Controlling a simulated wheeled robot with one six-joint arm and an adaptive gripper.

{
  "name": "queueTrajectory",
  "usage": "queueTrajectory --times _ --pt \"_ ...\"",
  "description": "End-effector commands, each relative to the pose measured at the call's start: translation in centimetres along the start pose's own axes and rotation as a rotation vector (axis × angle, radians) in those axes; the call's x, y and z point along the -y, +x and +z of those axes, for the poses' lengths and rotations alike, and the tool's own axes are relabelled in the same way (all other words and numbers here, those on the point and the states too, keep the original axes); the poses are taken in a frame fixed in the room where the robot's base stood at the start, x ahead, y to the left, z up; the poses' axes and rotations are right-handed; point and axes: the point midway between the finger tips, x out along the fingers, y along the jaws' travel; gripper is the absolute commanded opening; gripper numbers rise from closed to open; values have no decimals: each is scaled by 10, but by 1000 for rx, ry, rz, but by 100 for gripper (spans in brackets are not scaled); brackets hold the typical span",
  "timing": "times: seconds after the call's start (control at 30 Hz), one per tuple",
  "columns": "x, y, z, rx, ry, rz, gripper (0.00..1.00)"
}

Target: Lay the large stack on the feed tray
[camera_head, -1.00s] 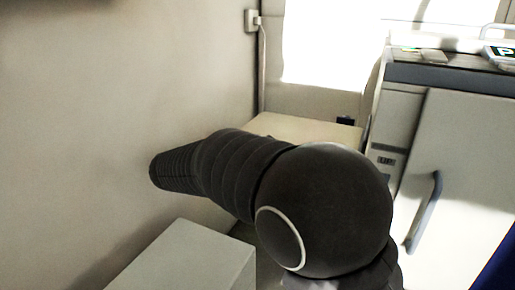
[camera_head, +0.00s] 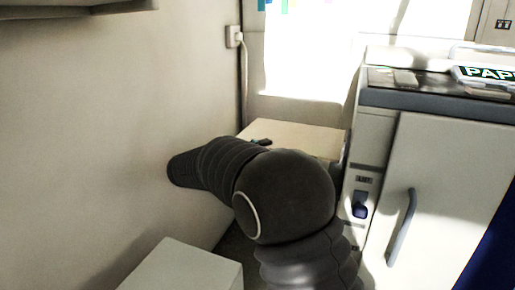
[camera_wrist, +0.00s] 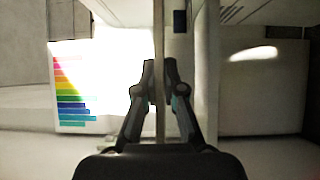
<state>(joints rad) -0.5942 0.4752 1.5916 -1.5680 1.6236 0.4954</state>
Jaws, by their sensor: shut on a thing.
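In the wrist view my gripper (camera_wrist: 159,72) is shut on a thin, pale grey-brown sheet-like thing, seen edge-on as a narrow upright strip (camera_wrist: 159,35) between the fingers. It is probably the large stack; its thickness and faces cannot be judged from here. In the head view my dark arm covers most of the gripper, and the held thing cannot be made out. I cannot pick out the feed tray with certainty. A beige flat top (camera_head: 305,138) shows behind my arm, left of the grey machine (camera_head: 440,190).
A pale box-like block (camera_head: 185,268) stands at the lower left, close to the wall. The machine has a grey handle (camera_head: 402,228) and a sign (camera_head: 487,74) on top. A wall outlet (camera_head: 234,37) with a cord is at the back. A shelf edge (camera_head: 75,10) overhangs at upper left.

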Motion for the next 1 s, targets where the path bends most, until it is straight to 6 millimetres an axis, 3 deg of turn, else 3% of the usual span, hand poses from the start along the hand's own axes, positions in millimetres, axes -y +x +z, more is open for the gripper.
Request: queueTrajectory --times 0.07,0.3,0.6,1.0 --pt "-3 8 -5 2 1 2 0" --pt "27 7 -6 0 1 1 0" --pt "51 6 -5 0 0 1 0" --pt "56 6 -5 0 1 1 0"
